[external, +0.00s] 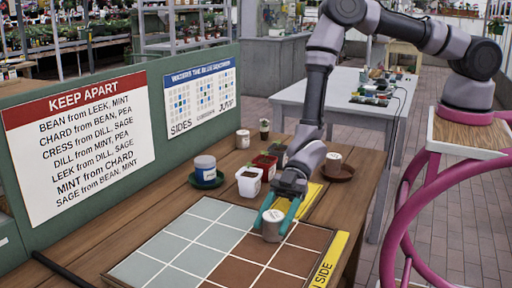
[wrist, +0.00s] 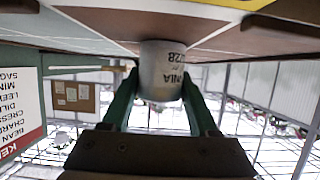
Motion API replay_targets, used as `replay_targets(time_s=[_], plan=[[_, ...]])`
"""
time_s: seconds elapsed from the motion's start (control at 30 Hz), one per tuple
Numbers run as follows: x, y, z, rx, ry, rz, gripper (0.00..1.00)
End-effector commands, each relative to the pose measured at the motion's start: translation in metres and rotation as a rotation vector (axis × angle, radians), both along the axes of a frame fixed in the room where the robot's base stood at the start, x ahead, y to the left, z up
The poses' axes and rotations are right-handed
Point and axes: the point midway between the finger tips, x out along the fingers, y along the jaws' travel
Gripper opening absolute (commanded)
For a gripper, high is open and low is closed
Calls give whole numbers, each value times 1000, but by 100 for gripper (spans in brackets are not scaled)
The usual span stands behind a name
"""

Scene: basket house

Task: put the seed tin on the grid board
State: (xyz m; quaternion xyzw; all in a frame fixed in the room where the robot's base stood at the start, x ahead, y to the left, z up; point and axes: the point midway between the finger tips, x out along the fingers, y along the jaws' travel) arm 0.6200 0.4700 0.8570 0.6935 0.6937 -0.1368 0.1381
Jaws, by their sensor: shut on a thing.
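My gripper (external: 279,216) is shut on a pale grey tin (external: 271,226), with its green fingers on either side. The tin is upright over the back part of the grid board (external: 150,246), near the line between the grey-blue squares and the brown squares. In the wrist view the tin (wrist: 162,72) sits between the green fingers (wrist: 160,95), with dark lettering partly readable on its side. Its end is close to the board surface; I cannot tell whether it touches.
Behind the board stand a white pot (external: 249,183), a red pot (external: 265,164), a blue-and-white jar (external: 205,164) on a green saucer, and another tin (external: 243,139). A tin (external: 333,158) is on a brown saucer (external: 343,174). A yellow "SIDE" strip (external: 329,262) edges the board. Its front squares are clear.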

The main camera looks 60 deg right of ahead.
Motion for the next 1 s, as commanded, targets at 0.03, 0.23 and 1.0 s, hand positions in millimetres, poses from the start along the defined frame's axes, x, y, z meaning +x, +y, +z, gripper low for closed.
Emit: replay_targets(time_s=[0.03,0.23,1.0], plan=[[0,0,-2,0,1,0,5],[0,0,-1,0,0,0,90],[1,-89,38,-1,0,-2,90]])
